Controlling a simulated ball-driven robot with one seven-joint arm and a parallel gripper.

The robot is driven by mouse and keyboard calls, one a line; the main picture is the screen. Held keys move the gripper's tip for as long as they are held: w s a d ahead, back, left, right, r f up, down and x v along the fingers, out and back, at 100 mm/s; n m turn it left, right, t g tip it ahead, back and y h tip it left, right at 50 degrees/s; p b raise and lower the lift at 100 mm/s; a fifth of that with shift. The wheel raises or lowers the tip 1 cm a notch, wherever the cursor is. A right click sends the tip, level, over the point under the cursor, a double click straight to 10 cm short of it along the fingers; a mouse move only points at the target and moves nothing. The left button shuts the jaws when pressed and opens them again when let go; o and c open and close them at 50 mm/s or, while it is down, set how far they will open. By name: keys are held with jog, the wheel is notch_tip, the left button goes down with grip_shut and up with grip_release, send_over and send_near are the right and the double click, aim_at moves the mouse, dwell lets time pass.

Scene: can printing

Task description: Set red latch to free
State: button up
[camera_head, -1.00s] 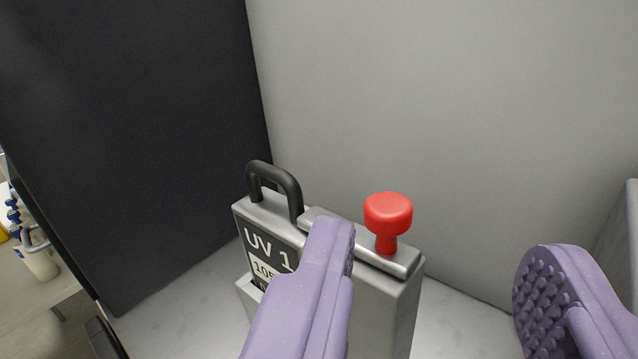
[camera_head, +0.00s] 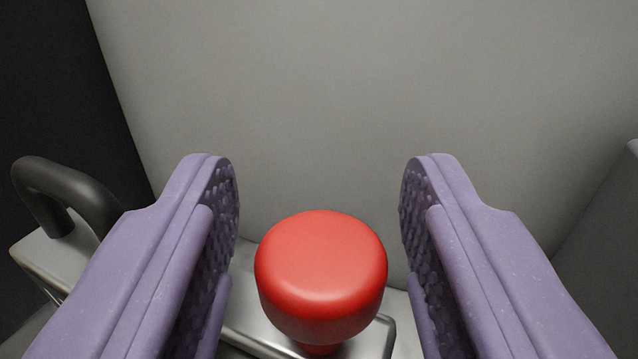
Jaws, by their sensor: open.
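The red latch (camera_head: 320,275) is a round red knob standing upright on the silver top bar of a metal box (camera_head: 262,322). My gripper (camera_head: 319,200) is open, with its two purple padded fingers on either side of the knob. There is a visible gap between each finger and the knob, and the gap on the left looks slightly narrower near the knob. The knob's stem is mostly hidden below its head, and the box's labelled face is hidden by the left finger.
A dark handle (camera_head: 68,190) rises from the box's top at the left. A plain grey wall (camera_head: 330,90) stands behind the box. A dark panel (camera_head: 55,80) is at the far left, and a grey surface (camera_head: 608,230) is at the right edge.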

grip_shut()
jog(key=d, duration=0.1)
jog(key=s+d+b, duration=0.1)
jog(key=d, duration=0.1)
jog(key=shift+s, duration=0.1)
grip_release()
jog(key=shift+d, duration=0.15)
jog(key=s+p, duration=0.1)
jog(key=s, duration=0.7)
jog(key=shift+d, duration=0.15)
